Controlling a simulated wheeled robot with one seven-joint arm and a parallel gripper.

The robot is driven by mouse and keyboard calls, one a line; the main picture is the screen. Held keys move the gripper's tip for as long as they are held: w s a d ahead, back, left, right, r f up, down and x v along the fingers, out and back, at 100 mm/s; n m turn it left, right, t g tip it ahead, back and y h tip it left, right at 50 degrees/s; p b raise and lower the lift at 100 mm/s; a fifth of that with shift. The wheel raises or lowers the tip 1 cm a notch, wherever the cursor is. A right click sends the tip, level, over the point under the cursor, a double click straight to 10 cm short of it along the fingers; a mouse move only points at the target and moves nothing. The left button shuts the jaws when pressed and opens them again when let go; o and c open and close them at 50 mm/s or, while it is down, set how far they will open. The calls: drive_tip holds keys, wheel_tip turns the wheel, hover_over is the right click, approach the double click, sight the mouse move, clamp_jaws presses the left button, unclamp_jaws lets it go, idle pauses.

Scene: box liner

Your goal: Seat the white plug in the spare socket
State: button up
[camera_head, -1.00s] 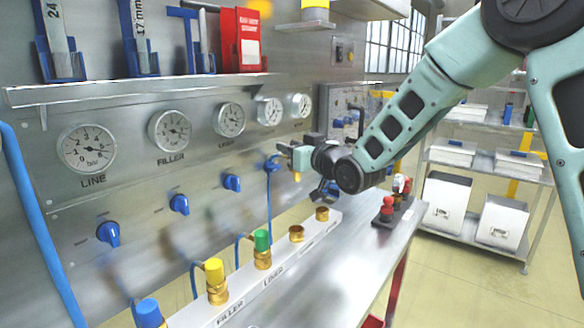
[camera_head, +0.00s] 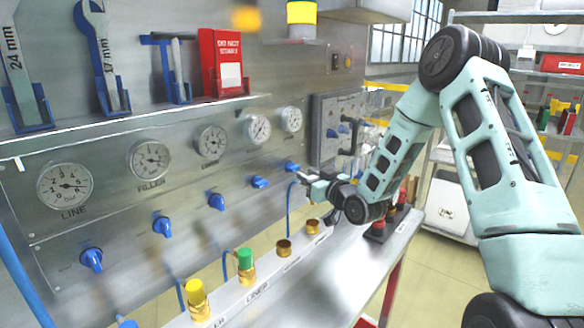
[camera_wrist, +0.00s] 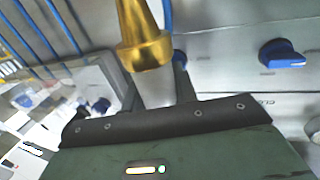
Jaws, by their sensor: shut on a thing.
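My gripper (camera_head: 307,178) is above the rail, close to the far-end blue valve knob. In the wrist view my gripper (camera_wrist: 155,85) is shut on the white plug (camera_wrist: 156,90). Its pale body shows between the fingers and its brass end (camera_wrist: 145,40) sticks out past them. Two open brass sockets stand on the rail: a nearer one (camera_head: 284,247) and a farther one (camera_head: 313,226). The plug is above and apart from both. Their labels are too small to read, so I cannot tell which is the spare.
A yellow-capped plug (camera_head: 196,295) and a green-capped plug (camera_head: 245,262) stand in the pale rail (camera_head: 262,282). Blue valve knobs (camera_head: 217,202) and gauges (camera_head: 211,141) line the panel at left. A black block with red tops (camera_head: 377,231) stands beyond the rail. The bench front is clear.

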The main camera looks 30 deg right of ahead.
wheel_tip(320, 180, down, 7)
drive_tip(key=b, duration=0.5)
idle(0.3)
drive_tip(key=shift+f+b, duration=0.8)
drive_tip(key=shift+f, duration=0.2)
idle(0.7)
drive_tip(key=o, duration=1.1)
drive_tip(key=shift+s+d, duration=0.1)
drive_tip(key=s+d+p, duration=0.1)
drive_tip(key=s+p, duration=0.5)
drive_tip(key=s, duration=1.1)
drive_tip(key=shift+d, duration=0.25)
